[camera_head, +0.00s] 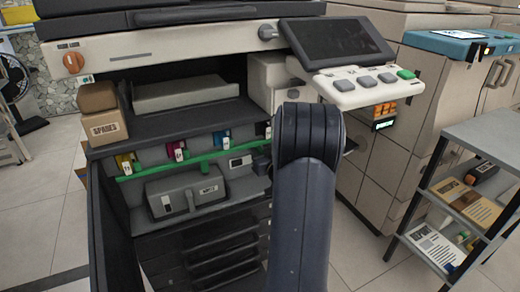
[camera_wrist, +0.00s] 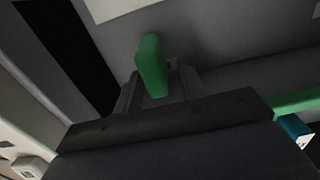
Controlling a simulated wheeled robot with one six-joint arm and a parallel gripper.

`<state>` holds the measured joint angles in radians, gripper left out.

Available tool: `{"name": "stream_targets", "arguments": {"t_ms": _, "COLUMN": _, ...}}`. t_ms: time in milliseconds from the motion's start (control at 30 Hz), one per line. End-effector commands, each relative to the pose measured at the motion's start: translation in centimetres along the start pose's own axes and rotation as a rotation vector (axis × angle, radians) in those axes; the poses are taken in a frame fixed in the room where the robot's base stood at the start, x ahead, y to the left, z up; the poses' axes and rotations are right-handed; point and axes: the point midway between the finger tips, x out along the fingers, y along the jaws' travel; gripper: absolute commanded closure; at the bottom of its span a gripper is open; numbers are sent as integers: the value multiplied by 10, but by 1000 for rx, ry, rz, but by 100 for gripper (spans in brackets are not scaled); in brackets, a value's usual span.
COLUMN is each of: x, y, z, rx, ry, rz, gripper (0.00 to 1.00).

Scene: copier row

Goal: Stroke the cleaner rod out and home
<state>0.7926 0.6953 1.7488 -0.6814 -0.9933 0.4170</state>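A green upright grip (camera_wrist: 152,66), which looks like the end of the cleaner rod, stands in the wrist view against a grey panel. My gripper (camera_wrist: 158,88) has one finger on each side of it, with a gap showing on the right side. The fingers look open around the grip; the rod's shaft is hidden. In the head view my dark arm covers both gripper and grip. A long green bar (camera_head: 200,161) crosses the open copier front below the toner slots; part of it also shows in the wrist view (camera_wrist: 297,102).
A grey waste box (camera_head: 185,194) sits below the green bar. The open door (camera_head: 112,240) stands at the left. The control panel (camera_head: 368,86) overhangs near my arm. A shelf cart (camera_head: 483,140) stands at the right.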

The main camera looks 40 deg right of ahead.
Motion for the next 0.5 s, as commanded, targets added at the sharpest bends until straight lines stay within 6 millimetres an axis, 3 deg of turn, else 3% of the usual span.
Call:
{"name": "stream_targets", "arguments": {"t_ms": 100, "x": 0, "y": 0, "z": 0, "rx": 0, "ry": 0, "rz": 0, "gripper": 62}}
{"name": "stream_targets", "arguments": {"t_ms": 500, "x": 0, "y": 0, "z": 0, "rx": 0, "ry": 0, "rz": -1, "gripper": 95}}
